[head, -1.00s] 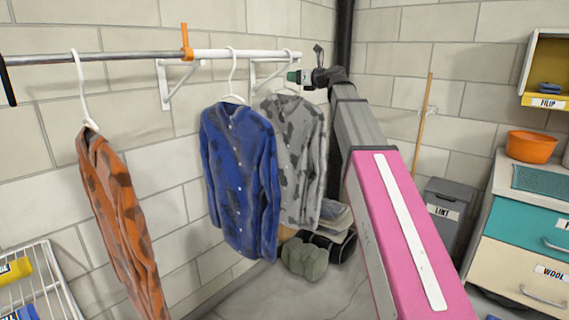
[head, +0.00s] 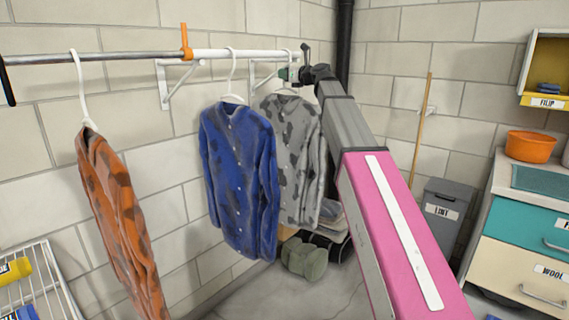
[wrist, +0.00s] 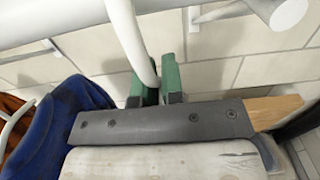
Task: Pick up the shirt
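Three shirts hang on white hangers from a wall rail (head: 120,57): an orange patterned shirt (head: 118,215) at left, a blue stained shirt (head: 238,180) in the middle, and a grey shirt with dark patches (head: 295,155) at right. My gripper (head: 292,74) is at the grey shirt's hanger, below the rail's right end. In the wrist view, my green fingers (wrist: 158,78) are close together, with the white hanger hook (wrist: 145,55) filling the gap between them. The blue shirt also shows there at left (wrist: 60,125). The grey shirt cannot be made out clearly in that view.
An orange clip (head: 186,42) sits on the rail. A white bracket (head: 170,82) holds the rail to the brick wall. A lint bin (head: 443,210), a broom (head: 421,130) and drawers (head: 525,265) are at right.

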